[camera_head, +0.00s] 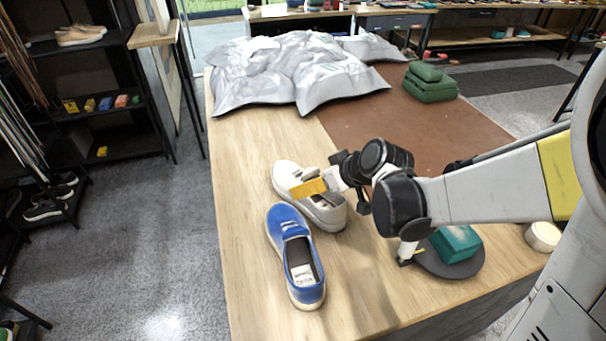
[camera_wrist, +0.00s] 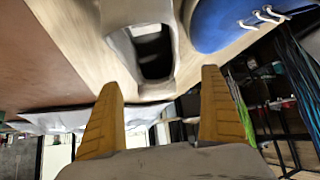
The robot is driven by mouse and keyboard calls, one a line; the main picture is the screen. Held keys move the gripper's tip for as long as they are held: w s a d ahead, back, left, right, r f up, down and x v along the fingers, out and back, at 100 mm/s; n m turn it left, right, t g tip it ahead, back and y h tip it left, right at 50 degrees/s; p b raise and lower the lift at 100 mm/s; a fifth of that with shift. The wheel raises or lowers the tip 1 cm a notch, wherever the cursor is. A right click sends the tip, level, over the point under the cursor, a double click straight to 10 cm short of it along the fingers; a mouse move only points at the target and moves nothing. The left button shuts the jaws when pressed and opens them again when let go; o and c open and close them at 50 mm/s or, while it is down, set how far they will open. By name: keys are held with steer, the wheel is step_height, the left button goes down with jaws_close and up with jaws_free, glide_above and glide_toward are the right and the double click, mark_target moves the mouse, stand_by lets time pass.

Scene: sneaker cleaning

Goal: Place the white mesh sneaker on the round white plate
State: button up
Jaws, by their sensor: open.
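The white sneaker (camera_head: 329,216) stands on the wooden table beside a blue slip-on shoe (camera_head: 280,225). My gripper (camera_head: 308,188) is open, with an orange-yellow finger over the sneaker's middle; whether it touches is unclear. The blue shoe also shows in the wrist view (camera_wrist: 215,25). I see no clear round white plate. A round cream-white object (camera_head: 543,236) sits at the table's right edge; I cannot tell what it is.
A teal block (camera_head: 456,243) lies on a dark round disc (camera_head: 470,268), partly behind my arm. Green folded items (camera_head: 431,90) rest on a brown mat (camera_head: 390,120). The table's left strip is clear.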

steer(key=b+x, duration=0.1)
steer(key=x, duration=0.2)
steer(key=b+x, duration=0.1)
steer(key=x, duration=0.2)
steer(key=shift+w+d+b, duration=0.2)
steer(key=shift+w+b, duration=0.15)
steer(key=shift+r, duration=0.2)
steer(key=shift+c, duration=0.3)
steer(key=c, duration=1.5)
